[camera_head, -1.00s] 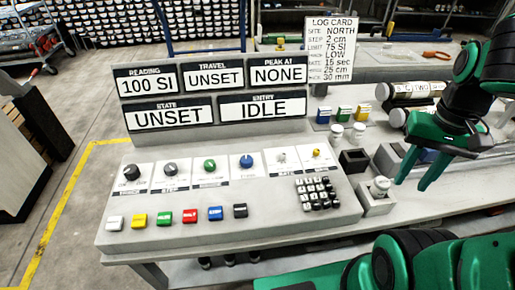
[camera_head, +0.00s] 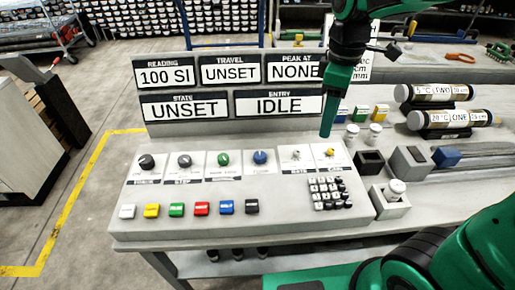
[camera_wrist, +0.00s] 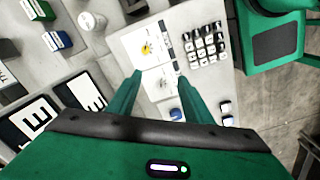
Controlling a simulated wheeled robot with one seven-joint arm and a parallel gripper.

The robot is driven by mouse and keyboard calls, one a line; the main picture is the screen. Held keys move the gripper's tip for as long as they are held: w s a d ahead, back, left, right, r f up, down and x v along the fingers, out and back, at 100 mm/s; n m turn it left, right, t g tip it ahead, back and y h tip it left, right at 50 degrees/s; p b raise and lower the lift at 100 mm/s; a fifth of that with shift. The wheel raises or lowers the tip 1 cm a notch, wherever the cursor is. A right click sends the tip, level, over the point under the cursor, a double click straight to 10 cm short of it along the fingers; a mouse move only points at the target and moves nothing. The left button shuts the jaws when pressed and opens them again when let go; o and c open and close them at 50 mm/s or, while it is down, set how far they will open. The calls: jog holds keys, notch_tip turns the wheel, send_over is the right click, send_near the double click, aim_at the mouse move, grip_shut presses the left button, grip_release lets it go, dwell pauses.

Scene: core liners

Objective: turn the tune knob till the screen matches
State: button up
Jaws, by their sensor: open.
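The console (camera_head: 130,222) carries a row of knobs: two dark ones (camera_head: 184,161), a green one (camera_head: 223,159), a blue one (camera_head: 260,157) and smaller white and yellow ones at right. The labels are too small to tell surely which is the tune knob. The screen panel (camera_head: 150,128) behind reads READING 100 SI, TRAVEL UNSET, PEAK AT NONE, STATE UNSET, ENTRY IDLE. My gripper (camera_head: 327,133) hangs pointing down near the yellow knob (camera_head: 330,151). In the wrist view its fingers (camera_wrist: 159,78) are apart and empty, with a blue knob (camera_wrist: 175,114) beyond them.
A keypad (camera_head: 329,193) and a row of coloured buttons (camera_head: 202,208) lie on the console. White pegs (camera_head: 376,130), dark blocks (camera_head: 369,162) and labelled cylinders (camera_head: 440,92) stand to the right. My arm partly covers the log card (camera_head: 363,68).

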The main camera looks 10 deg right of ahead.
aim_at(259, 154)
jog(key=w+a+n, duration=0.2)
jog(key=a+n, duration=0.7)
jog(key=a, duration=0.7)
notch_tip(259, 154, down, 11)
jog(key=shift+a+f, duration=0.1)
jog(key=shift+a, duration=0.05)
jog(key=c, duration=1.1)
jog(key=shift+o, duration=0.2)
jog(key=shift+a, duration=0.15)
